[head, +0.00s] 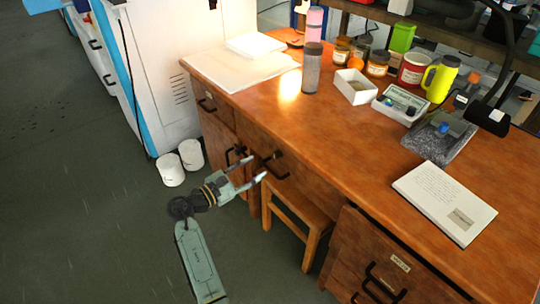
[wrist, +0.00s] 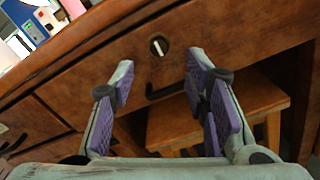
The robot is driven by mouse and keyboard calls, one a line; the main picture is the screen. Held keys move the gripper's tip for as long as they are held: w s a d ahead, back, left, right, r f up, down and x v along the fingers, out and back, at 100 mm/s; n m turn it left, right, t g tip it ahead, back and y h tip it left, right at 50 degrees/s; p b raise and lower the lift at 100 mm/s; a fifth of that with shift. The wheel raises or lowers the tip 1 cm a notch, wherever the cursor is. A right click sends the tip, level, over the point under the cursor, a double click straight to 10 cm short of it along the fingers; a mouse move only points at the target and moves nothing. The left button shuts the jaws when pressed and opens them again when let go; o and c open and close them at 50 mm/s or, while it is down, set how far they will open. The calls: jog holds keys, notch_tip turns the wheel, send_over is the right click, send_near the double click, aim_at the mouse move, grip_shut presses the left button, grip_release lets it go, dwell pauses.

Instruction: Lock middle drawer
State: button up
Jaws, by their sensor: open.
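The middle drawer (head: 300,178) is in the wooden desk's front, above the knee space. It looks shut, and its black handle (head: 275,164) shows beside my fingers. In the wrist view the drawer front (wrist: 235,35) fills the upper middle. A small pale upright lock piece (wrist: 158,46) in a dark round surround sits above the black handle (wrist: 165,91); I cannot tell if it is a key or a knob. My gripper (head: 254,169) is open and empty in front of the drawer. In the wrist view its purple-padded fingers (wrist: 160,65) stand either side of the lock piece, apparently short of it.
A wooden stool (head: 297,215) stands under the drawer. Side drawers with black handles (head: 378,283) flank the knee space. The desktop (head: 270,110) holds jars, a white box (head: 356,87) and a book (head: 445,203). Two white cylinders (head: 171,170) stand on the floor at left.

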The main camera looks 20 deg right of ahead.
aim_at(274, 156)
jog(key=p+x, duration=0.1)
jog(key=x, duration=0.6)
jog(key=shift+w+d, duration=0.2)
jog(key=shift+d, duration=0.1)
grip_shut()
